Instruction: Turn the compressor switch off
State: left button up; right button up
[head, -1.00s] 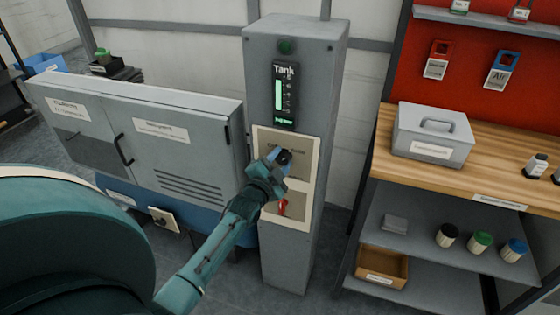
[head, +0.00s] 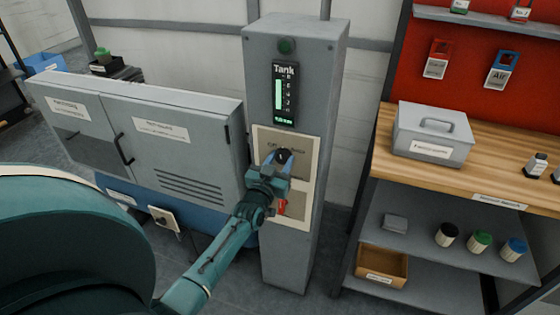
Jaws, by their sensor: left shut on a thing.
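The compressor switch is a black knob (head: 284,155) on a cream panel (head: 305,150) on the front of a tall grey column (head: 262,80). My left gripper (head: 279,161) is shut on the black knob, its wrist just below and in front of it. The gripper covers part of the panel and its lettering. A red lever (head: 282,206) on the lower part of the panel shows just beside my wrist. A tank gauge (head: 284,95) with a green bar is above the panel. My right gripper is not in the view.
A grey cabinet (head: 180,150) stands left of the column. A wooden workbench (head: 500,180) on the right carries a grey metal box (head: 432,140). Shelves below hold several small jars and an open wooden box (head: 383,268). A green lamp (head: 287,46) is on the column top.

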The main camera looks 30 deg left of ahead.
pick_arm(q)
jog(key=n+y, duration=0.1)
jog(key=n, duration=0.6)
jog(key=shift+d+f+n, duration=0.1)
jog(key=shift+f+n, duration=0.05)
jog(key=shift+n, duration=0.25)
dwell(0.3)
jog(key=o, duration=1)
jog(key=shift+s, duration=0.1)
jog(key=v, duration=1.3)
jog(key=shift+d+b, duration=0.15)
jog(key=shift+b, duration=0.25)
jog(key=shift+d, duration=0.1)
jog(key=s+d+f+m+g+h, duration=0.2)
jog(key=s+d+m, duration=0.2)
jog(key=s+d, duration=0.1)
jog(key=s+d+f+m+g+h+p, duration=0.1)
jog(key=s+d+f+m+g+h, duration=0.2)
jog(key=d, duration=0.4)
jog(key=s+d+f+m+g+h, duration=0.2)
jog(key=s+d+f+m+g, duration=0.1)
jog(key=s+d+m, duration=0.2)
jog(key=shift+s+d+f+h, duration=0.15)
jog(key=shift+s+d, duration=0.1)
jog(key=shift+s, duration=0.2)
jog(key=shift+s+d+h, duration=0.15)
jog(key=shift+s+d, duration=0.1)
jog(key=shift+s, duration=0.25)
